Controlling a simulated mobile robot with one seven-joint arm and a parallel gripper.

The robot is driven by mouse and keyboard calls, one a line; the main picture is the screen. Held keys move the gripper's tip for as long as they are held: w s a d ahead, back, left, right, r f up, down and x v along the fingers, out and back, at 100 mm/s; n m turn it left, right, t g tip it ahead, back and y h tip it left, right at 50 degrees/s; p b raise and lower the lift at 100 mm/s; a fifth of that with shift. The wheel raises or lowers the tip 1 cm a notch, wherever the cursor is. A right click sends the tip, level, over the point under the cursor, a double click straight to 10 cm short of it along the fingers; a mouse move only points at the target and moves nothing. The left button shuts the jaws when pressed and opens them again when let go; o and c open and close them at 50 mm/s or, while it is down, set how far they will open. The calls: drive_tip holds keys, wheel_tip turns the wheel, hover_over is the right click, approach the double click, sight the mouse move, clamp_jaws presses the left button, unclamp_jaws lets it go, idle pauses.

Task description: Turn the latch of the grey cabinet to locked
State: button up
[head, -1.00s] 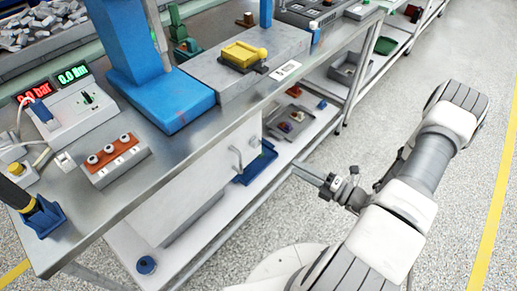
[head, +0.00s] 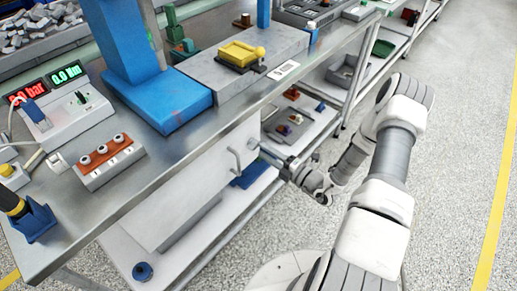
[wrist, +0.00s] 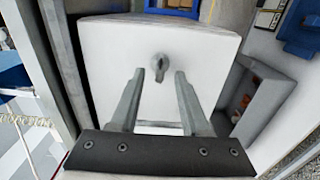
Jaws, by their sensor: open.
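The grey cabinet (head: 185,195) stands under the workbench, and its pale face (wrist: 205,65) fills the middle of the wrist view. The latch (wrist: 159,65) is a small grey knob with a narrow lower end, pointing roughly down in the wrist view. My gripper (wrist: 159,76) is open, with one finger on each side of the latch in the picture. The latch shows just beyond the line of the fingertips; I cannot tell whether they touch it.
The workbench top (head: 165,160) overhangs the cabinet. A lower shelf (head: 215,212) holds a blue tray (head: 252,174) near my gripper. A grey bin (wrist: 262,100) sits right of the cabinet face in the wrist view. The floor (head: 450,130) to the right is open.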

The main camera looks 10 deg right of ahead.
sight(257, 147)
drive_tip(key=shift+x, duration=1.6)
clamp_jaws()
